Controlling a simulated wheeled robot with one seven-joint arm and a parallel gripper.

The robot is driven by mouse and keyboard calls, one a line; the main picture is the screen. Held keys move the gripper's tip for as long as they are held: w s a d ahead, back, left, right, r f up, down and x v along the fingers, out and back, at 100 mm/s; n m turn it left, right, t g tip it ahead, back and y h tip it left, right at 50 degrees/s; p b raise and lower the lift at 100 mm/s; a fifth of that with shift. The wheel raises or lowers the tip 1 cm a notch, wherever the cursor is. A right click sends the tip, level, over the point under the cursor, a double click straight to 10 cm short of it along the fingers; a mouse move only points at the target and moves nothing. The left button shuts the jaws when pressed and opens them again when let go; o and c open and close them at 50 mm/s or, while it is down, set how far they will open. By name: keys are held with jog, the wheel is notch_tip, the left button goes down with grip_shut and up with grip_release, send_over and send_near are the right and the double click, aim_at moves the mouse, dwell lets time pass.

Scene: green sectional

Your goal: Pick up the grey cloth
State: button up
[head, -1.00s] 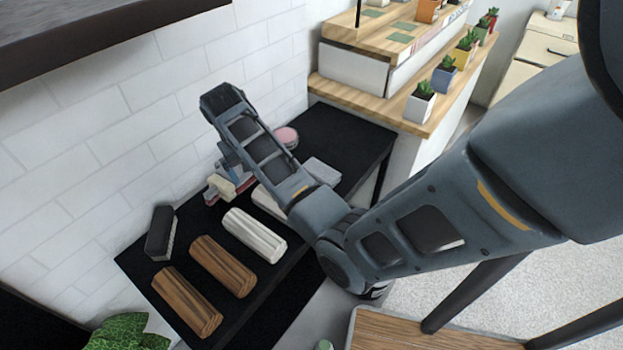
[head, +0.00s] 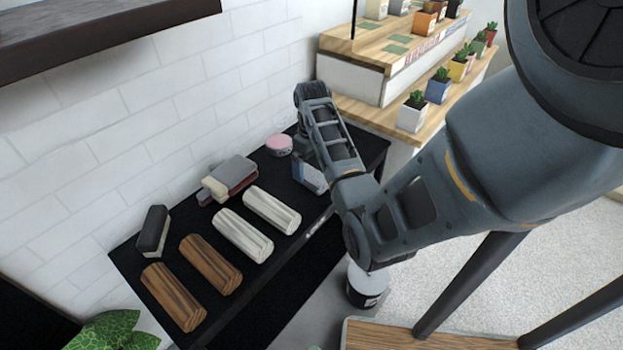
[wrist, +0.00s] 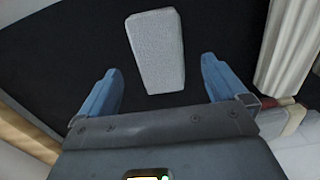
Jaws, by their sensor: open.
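The grey cloth (wrist: 156,50) is a light grey, textured, folded rectangle lying flat on the black table, seen in the wrist view. It lies between and beyond my two blue fingertips, with dark gaps on both sides. My gripper (wrist: 160,66) is open and empty above the table. In the head view my gripper (head: 309,178) is low over the right part of the table, and my arm hides the cloth there.
On the black table (head: 205,262) stand two white rolls (head: 243,237), two brown rolls (head: 211,265), a dark brush-like block (head: 153,231), a stack with a grey top (head: 231,170) and a pink round item (head: 279,145). A plant shelf (head: 375,118) and a wall bound the table.

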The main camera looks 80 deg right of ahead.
aim_at(312, 175)
notch_tip(312, 175, down, 4)
jog(key=shift+f, duration=0.15)
jog(key=c, duration=1.1)
